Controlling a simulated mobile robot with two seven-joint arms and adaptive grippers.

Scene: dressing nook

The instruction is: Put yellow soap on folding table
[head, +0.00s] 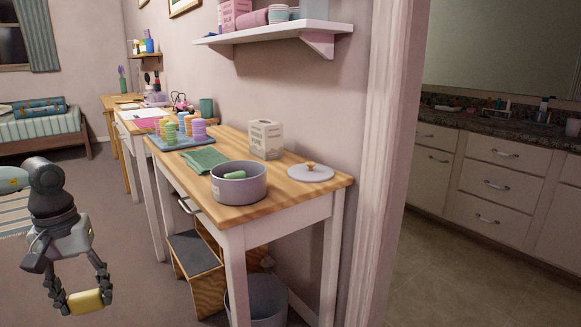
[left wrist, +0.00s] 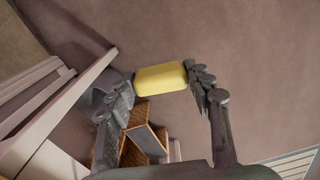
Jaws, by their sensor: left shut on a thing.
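The yellow soap (head: 87,301) is a small rounded bar. My left gripper (head: 83,300) is shut on it at the lower left of the head view, over the floor and left of the wooden-topped table (head: 250,210). In the left wrist view the yellow soap (left wrist: 161,78) sits between the two fingertips of the left gripper (left wrist: 163,80). I cannot tell whether the wooden-topped table is the folding table. My right gripper is not in view.
On the table are a grey pot (head: 239,190) with a green bar in it, a lid (head: 311,173), a box (head: 265,139), a green cloth (head: 204,160) and a tray of colored stacks (head: 165,146). A step stool (head: 192,254) and bin (head: 262,303) stand below. A shelf (head: 275,33) overhangs.

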